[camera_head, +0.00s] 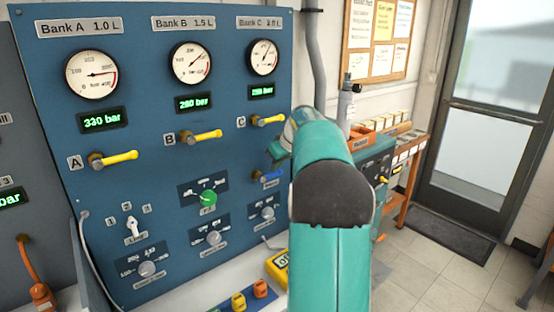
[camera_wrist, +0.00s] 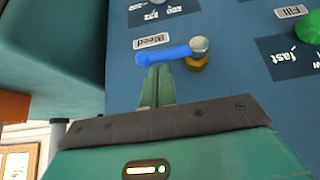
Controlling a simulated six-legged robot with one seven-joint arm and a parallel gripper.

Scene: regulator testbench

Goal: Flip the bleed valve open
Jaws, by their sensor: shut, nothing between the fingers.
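The bleed valve (camera_wrist: 170,54) has a blue lever on a brass fitting with a silver pivot cap. In the wrist view it lies nearly level, its free end left of the pivot, beside an upside-down "Bleed" label (camera_wrist: 152,41). Part of the blue lever also shows in the head view (camera_head: 268,180), just left of my arm. My gripper (camera_wrist: 158,70) is shut and empty, its fingertips beside the lever near its free end. I cannot tell whether they touch it. In the head view my arm hides the fingers.
The blue panel (camera_head: 140,200) carries gauges, yellow bank levers (camera_head: 118,157), a green fill knob (camera_head: 208,197) and several grey knobs. A yellow meter (camera_head: 278,264) lies on the bench below. A side bench with bins (camera_head: 362,138) stands right of the panel. Open floor (camera_head: 430,280) lies at right.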

